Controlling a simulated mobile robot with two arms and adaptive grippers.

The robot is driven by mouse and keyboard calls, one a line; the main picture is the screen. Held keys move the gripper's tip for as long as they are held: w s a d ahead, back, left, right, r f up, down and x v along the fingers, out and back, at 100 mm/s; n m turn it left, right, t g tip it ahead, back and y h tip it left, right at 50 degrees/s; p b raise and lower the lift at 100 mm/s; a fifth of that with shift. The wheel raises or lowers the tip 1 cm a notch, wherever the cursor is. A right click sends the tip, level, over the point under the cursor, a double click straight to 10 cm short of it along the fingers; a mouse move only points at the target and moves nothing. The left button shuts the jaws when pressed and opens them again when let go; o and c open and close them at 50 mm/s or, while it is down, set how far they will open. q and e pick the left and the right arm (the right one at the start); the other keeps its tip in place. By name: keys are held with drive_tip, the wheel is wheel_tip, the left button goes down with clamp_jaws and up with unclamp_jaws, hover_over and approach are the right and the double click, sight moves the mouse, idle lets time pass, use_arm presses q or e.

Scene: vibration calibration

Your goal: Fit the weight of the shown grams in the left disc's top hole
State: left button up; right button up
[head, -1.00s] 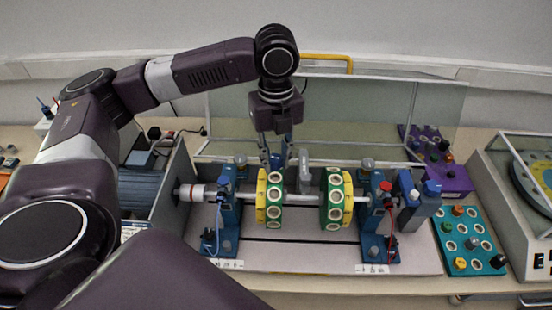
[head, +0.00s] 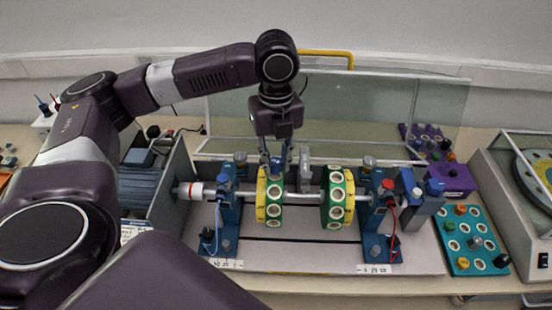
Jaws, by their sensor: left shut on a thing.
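The left disc (head: 273,199), green and yellow with pale round holes around its rim, sits on a horizontal shaft. My left gripper (head: 276,161) points down directly over the top of this disc. It is shut on a small weight (head: 277,165), bluish and mostly hidden between the fingers. The weight is at the disc's top edge; I cannot tell whether it is in the top hole. The right disc (head: 336,197), also green and yellow, is on the same shaft. My right gripper is out of view. No gram value is readable.
Blue bearing stands (head: 229,222) (head: 378,225) hold the shaft on a pale base. A teal tray (head: 463,265) with several weights and holes is at the right. A purple holder (head: 451,180) stands behind it. A clear guard (head: 370,125) rises behind the discs.

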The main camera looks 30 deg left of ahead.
use_arm(q)
drive_tip(key=shift+f, duration=1)
idle(0.8)
drive_tip(key=o, duration=1)
wheel_tip(320, 180, up, 12)
